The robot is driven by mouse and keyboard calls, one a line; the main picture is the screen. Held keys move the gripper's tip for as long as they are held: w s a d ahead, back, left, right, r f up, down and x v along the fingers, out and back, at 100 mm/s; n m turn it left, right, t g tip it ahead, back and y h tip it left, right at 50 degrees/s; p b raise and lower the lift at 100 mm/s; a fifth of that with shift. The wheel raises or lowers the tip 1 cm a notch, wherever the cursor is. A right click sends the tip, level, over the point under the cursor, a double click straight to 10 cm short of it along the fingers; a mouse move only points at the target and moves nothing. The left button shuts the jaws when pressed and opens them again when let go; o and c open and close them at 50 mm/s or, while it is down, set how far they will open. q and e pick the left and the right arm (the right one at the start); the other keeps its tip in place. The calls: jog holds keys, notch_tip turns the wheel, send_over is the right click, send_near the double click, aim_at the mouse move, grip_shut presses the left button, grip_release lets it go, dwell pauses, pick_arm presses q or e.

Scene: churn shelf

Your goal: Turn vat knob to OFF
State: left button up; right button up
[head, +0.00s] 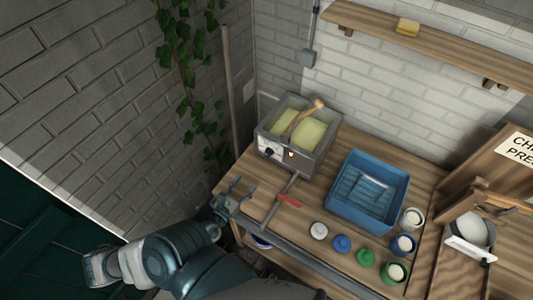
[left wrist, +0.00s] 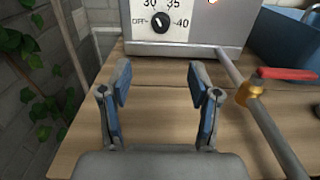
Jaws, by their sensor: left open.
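The grey metal vat (head: 322,142) stands at the back left of the wooden bench, with pale yellow-green contents and a wooden paddle (head: 304,118) in it. Its black knob (left wrist: 161,22) sits on a white dial marked OFF, 30, 35 and 40; it also shows small in the head view (head: 267,153). I cannot tell for sure which mark the knob points to. My left gripper (head: 238,190) is open and empty at the bench's front left edge. In the left wrist view its fingers (left wrist: 160,82) are apart, short of the knob and below it. My right gripper is not in view.
A pipe with a red-handled valve (left wrist: 286,73) runs from the vat, right of my left gripper. A blue tub (head: 368,190) stands right of the vat. Several coloured lids and jars line the front. A brick wall with ivy (head: 185,50) rises on the left.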

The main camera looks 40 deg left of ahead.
pick_arm(q)
jog(key=p, duration=0.1)
send_near(267, 156)
jog(key=shift+w+d+r, duration=0.2)
jog(key=shift+w+r, duration=0.3)
jog(key=shift+w, duration=0.1)
jog(key=w, duration=0.2)
jog(key=w+a, duration=0.1)
jog(key=w, duration=0.2)
jog(key=w+a+p, duration=0.1)
jog(key=w, duration=0.1)
jog(key=shift+w+f, duration=0.25)
jog(key=shift+f, duration=0.1)
jog(key=shift+w, duration=0.3)
jog(key=shift+w+d, duration=0.15)
jog(key=shift+d, duration=0.25)
jog(key=shift+c, duration=0.3)
jog(key=shift+r, duration=0.1)
jog(key=c, duration=1.1)
jog(key=shift+a, duration=0.2)
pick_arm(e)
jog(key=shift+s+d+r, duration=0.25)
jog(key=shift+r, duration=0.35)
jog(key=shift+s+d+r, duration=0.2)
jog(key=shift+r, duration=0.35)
